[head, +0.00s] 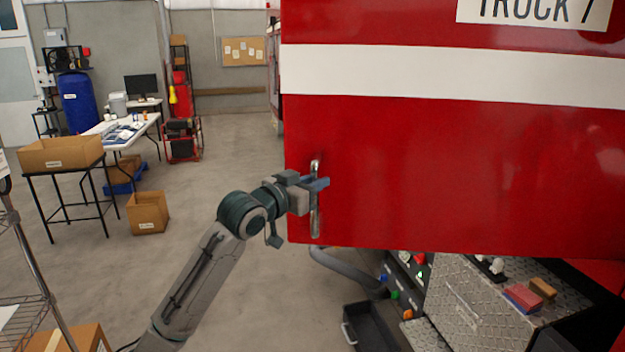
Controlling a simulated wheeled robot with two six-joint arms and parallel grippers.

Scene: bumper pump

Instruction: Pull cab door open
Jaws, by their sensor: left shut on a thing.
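The red cab door (450,160) with a white stripe and a "TRUCK 7" sign (535,12) fills the upper right of the head view. A vertical metal handle (315,220) sits near its lower left edge. My left gripper (315,184) is shut on this handle at its middle, with the arm reaching up from the lower left. The door's lower edge hangs above compartments and a pipe, so it appears to stand out from the truck body. My right gripper is not in view.
A diamond-plate step (478,300) and an open dark drawer (375,328) lie below the door. Cardboard boxes (148,212), a black stand (75,200) and a white table (125,130) stand at left. The grey floor (230,170) between is clear.

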